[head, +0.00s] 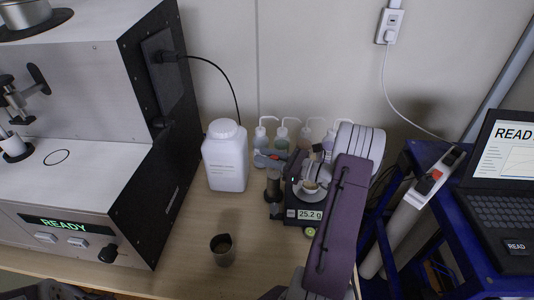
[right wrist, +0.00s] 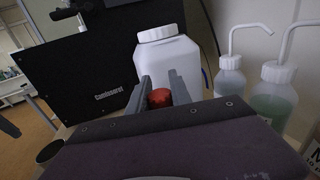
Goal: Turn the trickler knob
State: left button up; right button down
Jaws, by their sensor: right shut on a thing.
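The trickler (head: 273,186) is a dark upright device with a clear tube, standing left of the balance (head: 291,212). Its red knob (right wrist: 160,98) shows between the two grey fingers of my right gripper (right wrist: 161,92) in the right wrist view. My right gripper (head: 270,158) is shut on the knob from the right, at the trickler's top. The knob's turn angle cannot be told. A small cup (head: 310,187) sits on the balance, whose display reads 25.2 g. My right arm partly hides the balance.
A white jug (head: 225,158) stands left of the trickler, with several wash bottles (head: 282,136) behind. The analyser (head: 85,150) reads READY at left. A dark cup (head: 223,250) stands on the bench. A laptop (head: 500,165) is at right. The front bench is mostly clear.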

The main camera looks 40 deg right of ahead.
jog(key=shift+s+a+n+g+y+p, duration=0.1)
jog(key=shift+s+a+n+g+y, duration=0.15)
jog(key=shift+n+g+y, duration=1.1)
jog(key=shift+s+a+n+g+y+p, duration=0.1)
jog(key=shift+s+a+n+g+y, duration=0.1)
jog(key=shift+n+g+y, duration=1.2)
jog(key=shift+s+a+n+g+y+p, duration=0.15)
jog(key=shift+s+n+g+y, duration=0.1)
jog(key=shift+n+g+y, duration=1.1)
jog(key=shift+g, duration=0.6)
jog(key=c, duration=1.2)
grip_release()
jog(key=shift+o, duration=0.2)
